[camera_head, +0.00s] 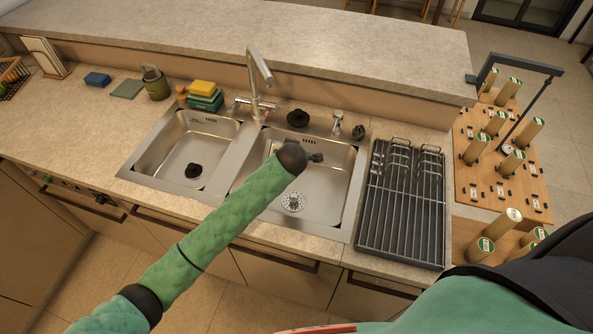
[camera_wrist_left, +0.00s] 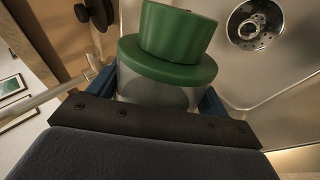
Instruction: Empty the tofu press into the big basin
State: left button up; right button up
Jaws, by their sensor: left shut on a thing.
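The tofu press (camera_wrist_left: 178,75) shows in the left wrist view as a clear container with a green lid and a green knob or cup on top. My left gripper (camera_wrist_left: 165,100) is shut around its clear body. In the head view my left gripper (camera_head: 314,157) is over the right basin, mostly hidden behind my dark wrist, and the press cannot be made out there. The big basin (camera_head: 325,200) is the right, larger steel sink bowl, with a round drain that also shows in the left wrist view (camera_wrist_left: 257,24). I cannot tell the press's exact tilt. My right gripper is not in view.
The smaller basin (camera_head: 188,150) lies to the left, with a black stopper in it. The faucet (camera_head: 258,75) rises behind the bowls. A black stopper (camera_head: 298,118) sits on the back rim. A dark drying rack (camera_head: 402,225) stands right of the sink. Sponges (camera_head: 204,97) sit behind the left bowl.

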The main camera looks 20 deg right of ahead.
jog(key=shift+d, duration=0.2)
pick_arm(q)
jog(key=shift+d, duration=0.1)
jog(key=shift+s, duration=0.1)
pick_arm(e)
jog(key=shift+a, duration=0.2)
pick_arm(q)
jog(key=shift+d+r+t+y, duration=0.1)
jog(key=shift+t+y, duration=0.2)
jog(key=shift+y, duration=0.1)
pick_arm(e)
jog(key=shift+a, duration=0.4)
pick_arm(q)
jog(key=shift+m, duration=0.3)
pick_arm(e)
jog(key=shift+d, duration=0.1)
pick_arm(q)
jog(key=shift+d, duration=0.15)
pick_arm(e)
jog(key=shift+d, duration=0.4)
pick_arm(q)
jog(key=shift+s+d+y, duration=0.1)
jog(key=shift+y, duration=0.3)
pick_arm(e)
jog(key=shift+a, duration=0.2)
